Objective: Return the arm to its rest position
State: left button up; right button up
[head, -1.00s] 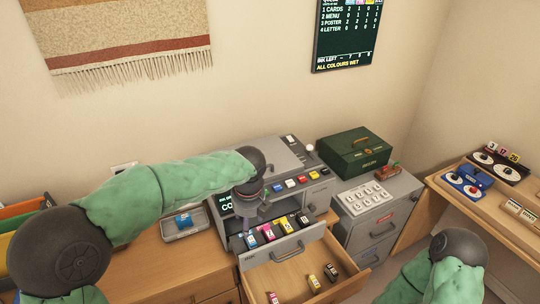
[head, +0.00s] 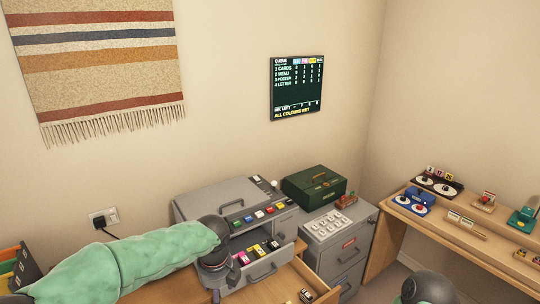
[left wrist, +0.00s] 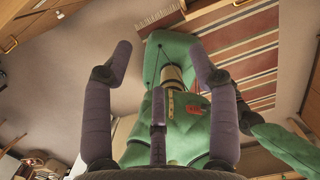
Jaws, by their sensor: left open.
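My left arm, in a green sleeve, reaches in from the lower left of the head view. Its dark wrist is in front of the grey machine (head: 190,207) and its open ink drawer (head: 262,272). Most of the left gripper is hidden or cut off at the bottom there. In the left wrist view my left gripper (left wrist: 160,68) has its purple fingers spread wide, with nothing between them. Only a dark joint of my right arm shows at the lower right of the head view; its gripper is out of frame.
Coloured ink cartridges (head: 254,254) stand in the machine's tray. An open wooden drawer (head: 318,273) juts out below. A side table (head: 462,232) with stamps is at right. A wall hanging (head: 95,65) and screen (head: 297,87) are behind.

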pick_arm(q)
jog(key=s+d+f+n+g+h, duration=0.1)
jog(key=s+d+f+n+h, duration=0.1)
jog(key=f+n, duration=0.65)
jog(key=s+d+f+n+h, duration=0.1)
jog(key=s+d+f+n, duration=0.2)
jog(key=f, duration=1.1)
jog(key=s+a+f+n+h, duration=0.1)
jog(key=s+f+n, duration=1.3)
jog(key=n, duration=0.5)
jog(key=shift+s+f+h, duration=0.3)
jog(key=shift+f, duration=0.2)
pick_arm(e)
jog(key=shift+w+f, duration=0.15)
jog(key=shift+w, duration=0.3)
pick_arm(q)
jog(key=shift+a+n, duration=0.1)
jog(key=shift+n, duration=0.15)
